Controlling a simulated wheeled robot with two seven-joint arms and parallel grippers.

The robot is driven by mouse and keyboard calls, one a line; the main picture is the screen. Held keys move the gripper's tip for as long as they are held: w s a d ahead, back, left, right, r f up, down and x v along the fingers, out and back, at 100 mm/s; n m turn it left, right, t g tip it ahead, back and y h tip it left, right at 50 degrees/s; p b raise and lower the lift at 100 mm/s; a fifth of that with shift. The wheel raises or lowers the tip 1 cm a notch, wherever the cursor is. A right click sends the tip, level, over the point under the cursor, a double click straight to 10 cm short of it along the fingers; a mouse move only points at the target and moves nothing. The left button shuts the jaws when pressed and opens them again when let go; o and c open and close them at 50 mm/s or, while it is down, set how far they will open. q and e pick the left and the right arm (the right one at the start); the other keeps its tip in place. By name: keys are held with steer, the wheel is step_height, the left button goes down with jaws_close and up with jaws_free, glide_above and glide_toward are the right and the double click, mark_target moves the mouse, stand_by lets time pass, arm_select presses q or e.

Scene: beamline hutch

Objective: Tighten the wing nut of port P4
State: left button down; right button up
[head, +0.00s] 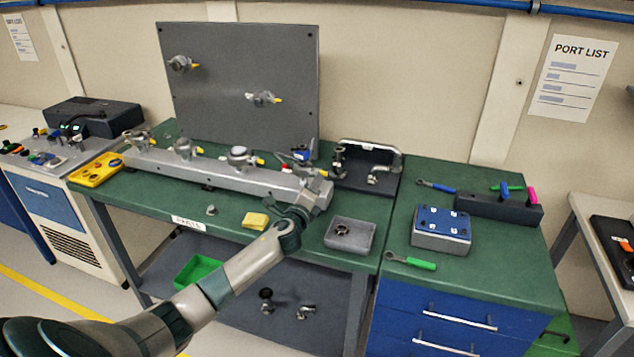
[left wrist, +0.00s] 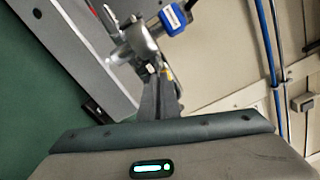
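A grey manifold rail (head: 225,178) on the green bench carries several clamped ports with yellow-tipped wing nuts. The rightmost port (head: 302,155) has a blue part on it. No port number is readable, so I cannot tell P4 by its label. My left gripper (head: 318,188) is at the rail's right end. In the left wrist view, its fingers (left wrist: 159,92) are close together, with their tips at the yellow-tipped wing nut (left wrist: 168,73) below a metal clamp (left wrist: 138,42) and blue part (left wrist: 173,18). The fingers partly hide the nut. My right gripper is out of view.
An upright grey panel (head: 240,80) with two ports stands behind the rail. A grey tray (head: 351,235) with a ring, a yellow sponge (head: 255,221) and a small part (head: 211,210) lie in front. A blue-topped box (head: 441,229) and green-handled tool (head: 411,261) are right.

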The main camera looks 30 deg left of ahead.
arm_select(q)
steer(key=shift+f+m, duration=0.35)
steer(key=shift+m, duration=0.85)
steer(key=shift+s, duration=0.1)
steer(key=c, duration=2.3)
jaws_free()
steer(key=shift+f, duration=0.1)
steer(key=shift+r, duration=0.2)
steer(key=shift+s, duration=0.1)
steer(key=shift+b+v, duration=1.7)
steer(key=shift+v, duration=6.95)
